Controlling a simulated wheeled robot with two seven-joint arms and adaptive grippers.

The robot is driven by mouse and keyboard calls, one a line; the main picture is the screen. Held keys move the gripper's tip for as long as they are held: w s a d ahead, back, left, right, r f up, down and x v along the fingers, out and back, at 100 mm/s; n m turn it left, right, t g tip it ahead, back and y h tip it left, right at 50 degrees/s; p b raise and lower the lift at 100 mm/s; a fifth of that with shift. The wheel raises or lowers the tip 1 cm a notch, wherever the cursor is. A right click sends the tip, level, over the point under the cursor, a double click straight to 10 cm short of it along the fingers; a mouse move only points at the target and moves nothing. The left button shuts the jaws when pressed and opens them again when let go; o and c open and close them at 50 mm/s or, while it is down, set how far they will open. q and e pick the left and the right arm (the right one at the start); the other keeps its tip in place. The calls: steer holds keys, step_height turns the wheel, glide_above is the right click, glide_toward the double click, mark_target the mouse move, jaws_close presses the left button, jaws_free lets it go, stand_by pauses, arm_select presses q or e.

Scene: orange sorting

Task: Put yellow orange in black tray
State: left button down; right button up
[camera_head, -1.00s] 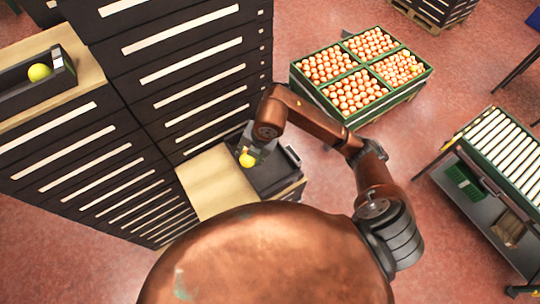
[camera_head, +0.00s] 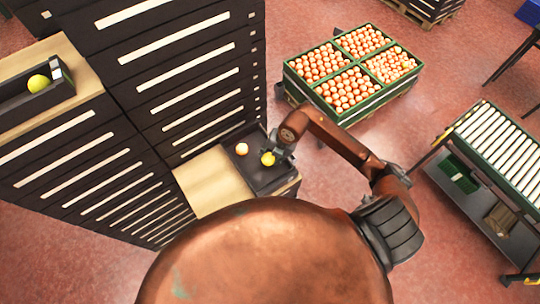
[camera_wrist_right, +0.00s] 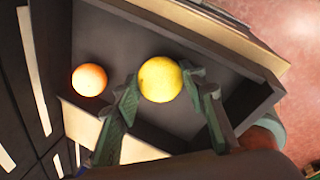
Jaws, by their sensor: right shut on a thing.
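A yellow orange (camera_head: 268,159) is between the fingers of my right gripper (camera_head: 277,154), over the black tray (camera_head: 272,183). In the right wrist view the yellow orange (camera_wrist_right: 160,79) sits between the two fingertips, which are shut on it. The tray's dark interior lies behind it; I cannot tell whether the fruit touches the floor. An orange-coloured orange (camera_head: 241,149) lies in the same tray, to the left and apart from the gripper. Another yellow orange (camera_head: 38,83) lies in a black tray (camera_head: 18,104) at the far left. My left gripper is not in view.
A light wooden top (camera_head: 213,181) adjoins the tray on the left. A tall black drawer cabinet (camera_head: 170,75) rises behind. Green crates full of oranges (camera_head: 345,112) stand beyond the arm. A roller table (camera_head: 497,140) is at the right, with open floor between.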

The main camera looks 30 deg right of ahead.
steer(key=shift+f, duration=0.15)
steer(key=shift+f, duration=0.1)
steer(key=o, duration=1.2)
steer(key=shift+r, duration=0.2)
steer(key=b+v, duration=0.2)
steer(key=v, duration=1)
